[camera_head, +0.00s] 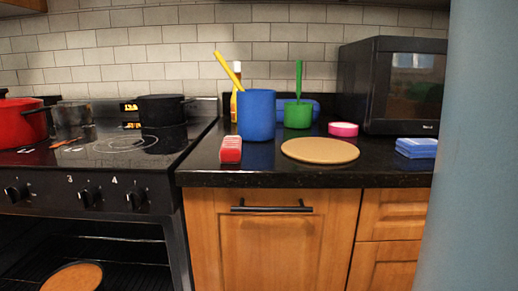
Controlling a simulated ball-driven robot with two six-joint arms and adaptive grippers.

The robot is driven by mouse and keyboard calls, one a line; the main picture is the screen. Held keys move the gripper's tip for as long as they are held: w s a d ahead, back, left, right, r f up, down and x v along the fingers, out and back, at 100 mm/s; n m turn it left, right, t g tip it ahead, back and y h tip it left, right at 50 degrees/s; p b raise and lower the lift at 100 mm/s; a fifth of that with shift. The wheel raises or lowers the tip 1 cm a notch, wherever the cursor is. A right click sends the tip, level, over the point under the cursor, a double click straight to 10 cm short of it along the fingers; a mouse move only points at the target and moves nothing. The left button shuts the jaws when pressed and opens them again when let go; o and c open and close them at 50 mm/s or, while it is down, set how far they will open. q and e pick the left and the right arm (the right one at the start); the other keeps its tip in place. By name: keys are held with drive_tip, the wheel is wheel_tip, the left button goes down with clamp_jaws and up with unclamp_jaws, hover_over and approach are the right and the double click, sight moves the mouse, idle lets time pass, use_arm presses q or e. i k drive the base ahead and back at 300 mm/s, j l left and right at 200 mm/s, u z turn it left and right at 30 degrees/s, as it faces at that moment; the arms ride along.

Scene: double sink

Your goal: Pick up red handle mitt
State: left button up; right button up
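A small red item with a pale top (231,150), which looks like the red handle mitt, lies at the front left of the black countertop (375,175). It sits just left of the blue cylinder and close to the counter's front edge. Neither of my grippers shows in the head view.
A blue cylinder (256,116), a green cup (298,115), a round tan board (320,150), a pink round item (343,129) and blue folded cloths (416,147) share the counter with a black microwave (393,86). Left is a stove with a red pot (22,123) and black pot (162,109).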

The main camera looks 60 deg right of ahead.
sight(231, 151)
drive_tip(key=z, duration=1.65)
